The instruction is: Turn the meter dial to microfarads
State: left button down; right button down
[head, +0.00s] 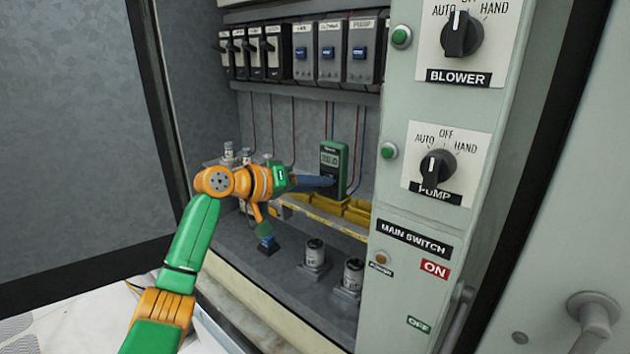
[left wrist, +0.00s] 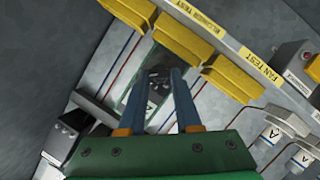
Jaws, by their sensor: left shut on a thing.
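The green meter (head: 334,160) stands upright inside the open cabinet, with a lit display on its upper face. My left gripper (head: 328,182) reaches in from the left, its blue fingers at the meter's lower face. In the left wrist view the meter (left wrist: 134,98) lies beyond the fingers, and the left gripper (left wrist: 164,74) is shut on the dark dial (left wrist: 158,72). The fingers cover much of the dial, and its markings and pointer cannot be read. My right gripper is not in view.
Yellow blocks (head: 358,212) line the shelf edge below the meter. Breakers (head: 329,50) sit above it. Capacitors (head: 314,254) stand on the cabinet floor. The panel with the pump knob (head: 438,167) borders the opening at right, and the open door (head: 70,140) is at left.

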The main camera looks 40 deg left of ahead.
pick_arm(q)
jog(key=shift+r+m+y, duration=0.1)
jog(key=shift+m+y, duration=0.2)
jog(key=shift+m, duration=0.2)
jog(key=shift+d+p, duration=0.1)
jog(key=shift+p, duration=0.2)
jog(key=c, duration=0.6)
grip_release()
jog(key=b+v, duration=0.3)
jog(key=v, duration=0.4)
jog(key=shift+b, duration=0.3)
